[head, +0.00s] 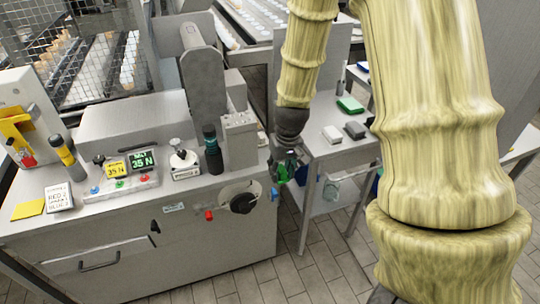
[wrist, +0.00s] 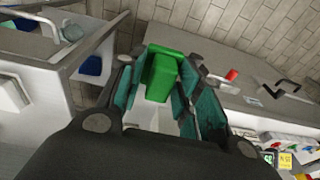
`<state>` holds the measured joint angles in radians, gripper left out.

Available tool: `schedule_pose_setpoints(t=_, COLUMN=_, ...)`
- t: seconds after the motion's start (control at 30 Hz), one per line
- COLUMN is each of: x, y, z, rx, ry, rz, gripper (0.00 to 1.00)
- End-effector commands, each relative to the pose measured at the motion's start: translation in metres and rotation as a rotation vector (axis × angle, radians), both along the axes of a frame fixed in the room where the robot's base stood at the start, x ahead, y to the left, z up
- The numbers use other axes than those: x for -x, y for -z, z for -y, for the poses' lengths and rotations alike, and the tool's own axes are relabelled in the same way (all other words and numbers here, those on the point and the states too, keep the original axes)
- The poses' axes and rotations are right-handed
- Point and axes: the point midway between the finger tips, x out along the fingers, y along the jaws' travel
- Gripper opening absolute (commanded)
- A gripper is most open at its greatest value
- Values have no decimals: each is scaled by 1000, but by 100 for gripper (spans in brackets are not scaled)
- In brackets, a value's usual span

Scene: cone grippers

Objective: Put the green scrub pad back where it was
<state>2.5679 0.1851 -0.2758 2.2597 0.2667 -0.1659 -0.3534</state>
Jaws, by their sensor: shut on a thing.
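The green scrub pad (wrist: 162,76) is a bright green block between the fingers of my gripper (wrist: 158,88) in the wrist view. My gripper is shut on it. In the head view my gripper (head: 284,168) hangs in the gap between the grey machine counter and the side table, below their tops. Only a small part of the green pad (head: 282,174) shows there, beside the dark fingers. The place the pad came from cannot be told from these frames.
The side table (head: 335,150) holds a white block (head: 332,134), a dark grey block (head: 355,130) and another green item (head: 350,103). Its lower shelf carries a clear container (head: 332,188). The machine counter (head: 130,210), with a black knob (head: 242,202) in front, stands left.

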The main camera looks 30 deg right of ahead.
Motion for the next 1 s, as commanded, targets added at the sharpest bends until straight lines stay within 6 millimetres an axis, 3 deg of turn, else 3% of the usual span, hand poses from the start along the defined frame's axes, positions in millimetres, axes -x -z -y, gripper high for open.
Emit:
schedule_pose_setpoints(t=0.6, x=-114, y=10, z=39, rx=0, ry=2, rz=0, gripper=12)
schedule_pose_setpoints(t=1.0, x=-135, y=17, z=47, rx=-1, ry=3, rz=-2, gripper=12)
